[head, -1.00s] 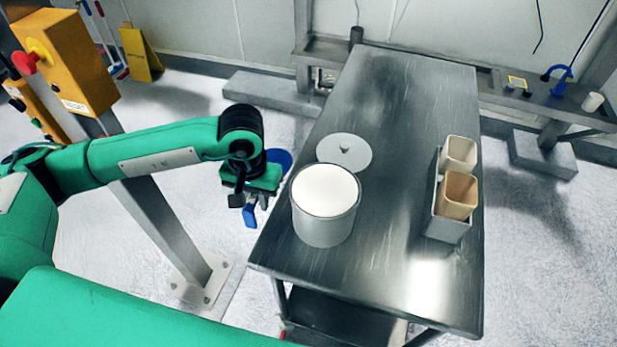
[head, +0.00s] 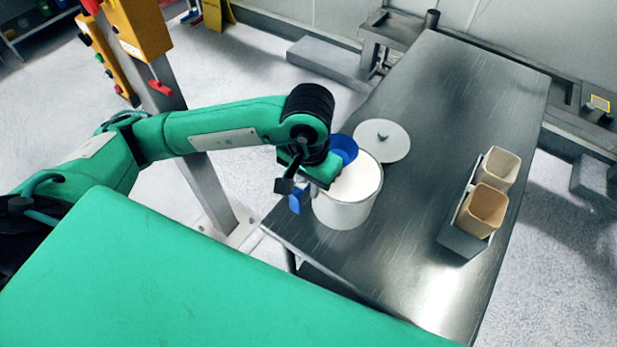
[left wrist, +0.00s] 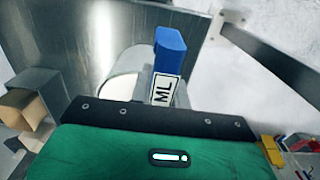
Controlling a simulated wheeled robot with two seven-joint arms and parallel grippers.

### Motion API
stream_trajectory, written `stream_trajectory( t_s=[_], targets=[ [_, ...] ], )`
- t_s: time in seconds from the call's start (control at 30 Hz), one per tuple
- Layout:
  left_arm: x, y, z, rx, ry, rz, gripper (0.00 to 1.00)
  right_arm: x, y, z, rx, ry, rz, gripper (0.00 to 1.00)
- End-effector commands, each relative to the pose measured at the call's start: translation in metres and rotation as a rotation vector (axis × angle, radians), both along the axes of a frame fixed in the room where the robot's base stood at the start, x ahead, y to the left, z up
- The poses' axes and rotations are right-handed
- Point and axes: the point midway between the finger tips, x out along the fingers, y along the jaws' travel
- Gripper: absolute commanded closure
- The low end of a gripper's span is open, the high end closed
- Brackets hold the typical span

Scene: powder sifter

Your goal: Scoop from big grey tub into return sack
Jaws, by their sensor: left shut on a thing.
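The big grey tub (head: 345,214) stands on the steel table near its left edge, open, with white powder (head: 354,183) close to its rim. The left wrist view shows part of the tub (left wrist: 112,95). My left gripper (head: 312,178) is shut on a blue scoop (head: 343,148) at the tub's left rim. The scoop's bowl shows over the tub's back left rim; whether it touches the powder or holds any is unclear. The scoop's blue handle end, next to an "ML" label, sticks up in the left wrist view (left wrist: 170,48). I cannot make out a return sack. My right gripper is not in view.
A grey lid (head: 382,141) lies flat behind the tub. A grey holder (head: 458,238) with a cream container (head: 499,168) and a tan container (head: 484,211) stands at the table's right. The table (head: 455,95) is bare behind the lid. A post with yellow boxes (head: 141,27) stands at left.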

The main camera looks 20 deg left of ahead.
Motion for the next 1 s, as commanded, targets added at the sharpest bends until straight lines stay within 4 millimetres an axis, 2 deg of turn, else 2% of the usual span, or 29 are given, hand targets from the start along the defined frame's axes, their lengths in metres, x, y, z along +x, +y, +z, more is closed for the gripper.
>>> stream_trajectory(
  t_s=[0.37,0.8,1.0],
  targets=[
    [0.000,0.000,-0.028,0.000,0.000,0.001,1.00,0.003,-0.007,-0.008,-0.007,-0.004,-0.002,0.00],
    [0.000,0.000,-0.058,0.000,0.002,0.000,1.00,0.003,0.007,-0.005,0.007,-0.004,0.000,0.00],
    [-0.003,-0.016,-0.054,-0.001,0.000,-0.002,1.00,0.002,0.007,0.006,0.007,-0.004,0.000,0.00]
  ],
)
